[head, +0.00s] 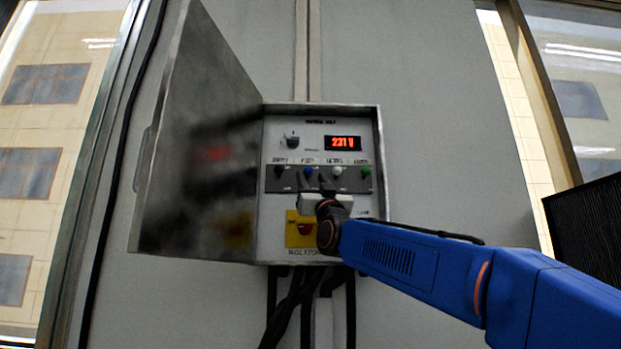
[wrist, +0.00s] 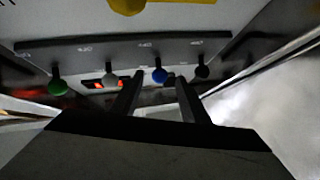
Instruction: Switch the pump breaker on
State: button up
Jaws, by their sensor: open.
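Four switch levers stand in a row on a dark strip (head: 352,186) inside the open panel. In the head view they have a black knob (head: 280,170), a blue knob (head: 308,171), a white knob (head: 337,171) and a green knob (head: 366,172). Their labels are too blurred to tell surely which is the pump breaker. My gripper (head: 313,182) is open in front of the blue lever. In the inverted wrist view, the fingers of my gripper (wrist: 159,78) lie to either side of the blue knob (wrist: 159,74). Contact cannot be told.
The cabinet door (head: 195,140) hangs open on the left. A red display (head: 343,143) reads 231 V above the levers. A yellow isolator plate with a red knob (head: 303,229) sits below. Black cables (head: 296,300) hang under the cabinet.

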aim_at(308, 174)
jog(key=shift+x, duration=0.9)
jog(key=shift+c, duration=0.5)
jog(key=c, duration=0.9)
jog(key=shift+r+m+g+h, duration=0.4)
jog(key=shift+m+h, duration=0.1)
jog(key=shift+h, duration=0.1)
jog(key=o, duration=1)
jog(key=shift+s, duration=0.1)
